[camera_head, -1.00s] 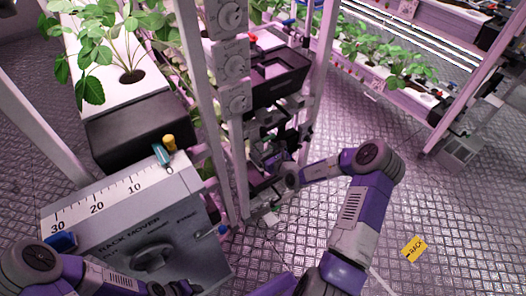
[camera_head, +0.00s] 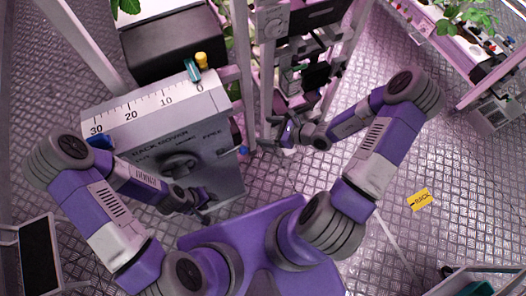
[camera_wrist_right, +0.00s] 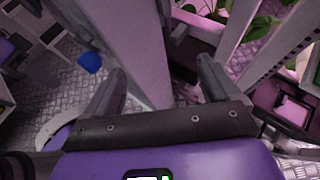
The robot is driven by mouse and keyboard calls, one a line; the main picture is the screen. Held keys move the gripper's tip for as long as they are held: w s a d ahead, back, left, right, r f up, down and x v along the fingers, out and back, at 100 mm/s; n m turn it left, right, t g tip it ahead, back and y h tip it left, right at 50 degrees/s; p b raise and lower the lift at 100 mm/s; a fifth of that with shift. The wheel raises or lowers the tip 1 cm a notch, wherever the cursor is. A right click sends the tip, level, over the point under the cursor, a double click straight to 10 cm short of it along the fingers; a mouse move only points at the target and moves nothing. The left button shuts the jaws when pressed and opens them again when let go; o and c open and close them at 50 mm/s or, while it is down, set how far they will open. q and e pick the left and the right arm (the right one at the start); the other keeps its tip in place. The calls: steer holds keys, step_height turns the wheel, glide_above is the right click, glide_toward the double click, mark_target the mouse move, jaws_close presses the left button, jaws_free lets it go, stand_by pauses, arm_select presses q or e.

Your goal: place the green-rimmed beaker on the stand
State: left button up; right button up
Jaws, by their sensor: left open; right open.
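I cannot make out the green-rimmed beaker or the stand for certain in either view. My left gripper (camera_head: 203,208) is open and empty, low in front of the grey rack mover box (camera_head: 222,178). My right gripper (camera_head: 282,132) is open beside the pale rack post, right of the box. In the right wrist view its two fingers (camera_wrist_right: 160,88) are spread, with the pale post (camera_wrist_right: 143,50) showing between and beyond them. No beaker shows between the fingers.
The rack mover has a scale, a dial (camera_head: 180,165) and a yellow-topped piece (camera_head: 202,60). A dark-panelled frame (camera_head: 40,255) stands lower left. A tray with something green (camera_head: 480,288) is cut off lower right. Patterned floor is open at right, around a yellow label (camera_head: 420,200).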

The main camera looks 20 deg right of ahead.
steer(key=s+a+f+n+g+h, duration=0.2)
steer(key=s+a+f+n+g, duration=0.2)
steer(key=s+n, duration=0.3)
steer(key=s+a+f+n+g+h, duration=0.3)
steer(key=s+f+n, duration=0.3)
steer(key=n, duration=1.1)
steer(key=shift+s+a+g, duration=0.35)
steer(key=shift+a+g, duration=0.15)
steer(key=shift+a, duration=0.35)
steer(key=shift+r, duration=0.1)
steer(key=shift+r+p, duration=0.5)
steer(key=shift+p, duration=0.05)
